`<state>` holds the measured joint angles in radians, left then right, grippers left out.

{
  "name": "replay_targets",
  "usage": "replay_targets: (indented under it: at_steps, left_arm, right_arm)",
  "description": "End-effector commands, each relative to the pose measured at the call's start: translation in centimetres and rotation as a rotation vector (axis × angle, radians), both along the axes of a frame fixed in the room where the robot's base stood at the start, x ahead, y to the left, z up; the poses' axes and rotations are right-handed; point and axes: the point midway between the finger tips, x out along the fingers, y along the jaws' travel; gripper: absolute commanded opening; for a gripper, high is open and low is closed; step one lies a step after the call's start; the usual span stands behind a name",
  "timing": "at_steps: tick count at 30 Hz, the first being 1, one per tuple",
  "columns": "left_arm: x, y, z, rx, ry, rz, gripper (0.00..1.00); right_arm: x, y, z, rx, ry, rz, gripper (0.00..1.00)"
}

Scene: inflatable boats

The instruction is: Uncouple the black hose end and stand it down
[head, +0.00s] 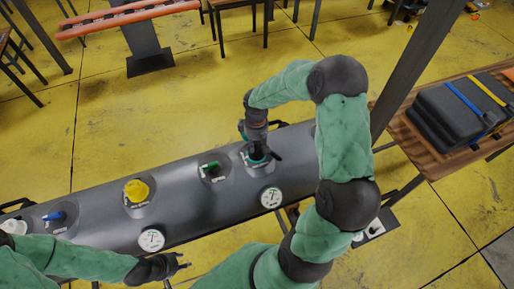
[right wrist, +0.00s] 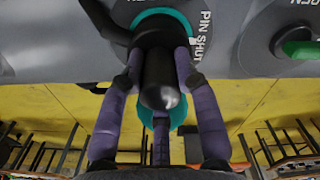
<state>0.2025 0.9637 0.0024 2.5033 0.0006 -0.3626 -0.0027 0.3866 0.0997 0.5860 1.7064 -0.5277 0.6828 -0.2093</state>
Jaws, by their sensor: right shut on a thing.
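The black hose end (right wrist: 158,75) sits at a teal-ringed valve (right wrist: 140,16) marked "PIN SHUT" on the grey boat tube (head: 185,190). In the head view the teal of that valve (head: 256,153) shows just under my right gripper (head: 257,143). In the right wrist view the purple fingers of my right gripper (right wrist: 155,85) close around the black body, with a teal part below it. I cannot tell whether it is still locked in. My left gripper (head: 184,264) is empty at the tube's near side, fingers apart.
Along the tube are a green valve (head: 210,166), a yellow cap (head: 136,190), a blue valve (head: 54,216) and white gauges (head: 271,197). A wooden table (head: 440,150) with a black case (head: 455,115) stands right. A grey post (head: 415,70) rises behind my right arm.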

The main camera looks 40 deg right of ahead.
Motion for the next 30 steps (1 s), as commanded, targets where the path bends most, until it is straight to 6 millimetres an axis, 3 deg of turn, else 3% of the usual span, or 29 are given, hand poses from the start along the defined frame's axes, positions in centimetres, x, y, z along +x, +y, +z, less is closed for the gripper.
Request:
replay_targets:
  at_steps: [30]
  left_arm:
    - [0.0, 0.0, 0.7, 0.0, 0.0, 0.0, 0.4]
  right_arm:
    - [0.0, 0.0, 1.1, 0.0, 0.0, 0.009, 0.0]
